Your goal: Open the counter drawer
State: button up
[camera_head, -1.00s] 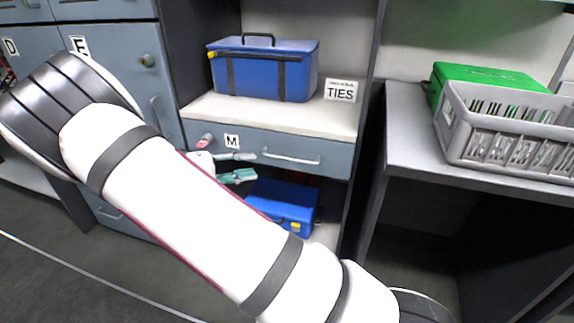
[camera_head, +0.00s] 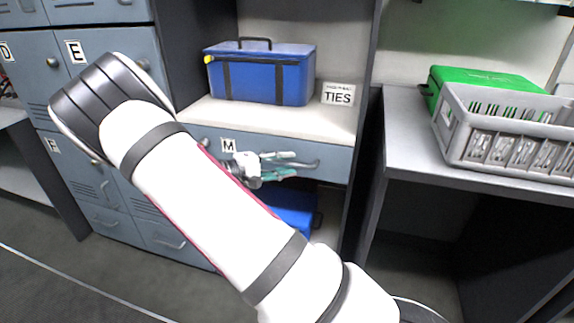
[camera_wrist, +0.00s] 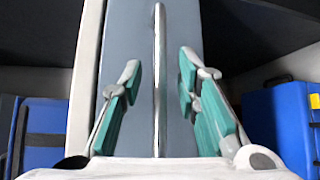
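The counter drawer (camera_head: 335,163) is a blue-grey front marked M under the white counter, and it looks closed. Its long silver handle (camera_head: 312,166) runs along the front; in the wrist view the handle (camera_wrist: 160,60) stands upright in the picture, between my fingers. My gripper (camera_head: 285,164) is in front of the drawer at the handle. In the wrist view my gripper (camera_wrist: 160,80) is open, with one teal fingertip on each side of the handle and a gap to both. My arm hides the drawer's lower left part.
A blue case (camera_head: 262,75) stands on the counter beside a TIES sign (camera_head: 337,94). Another blue case (camera_head: 295,212) sits below the drawer, partly hidden by my arm. At right, a grey table (camera_head: 405,130) bears a grey crate (camera_head: 455,140) and a green box (camera_head: 480,76).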

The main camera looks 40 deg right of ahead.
jog(key=shift+s+d+f, duration=0.1)
jog(key=shift+d, duration=0.35)
grip_shut()
jog(key=s+a+p, duration=0.4)
jog(key=s+a, duration=0.4)
jog(key=a, duration=0.4)
jog(key=s+a+p, duration=0.5)
jog(key=s+a, duration=0.4)
jog(key=a, duration=0.3)
jog(key=shift+s+a, duration=0.2)
jog(key=shift+s, duration=0.1)
grip_release()
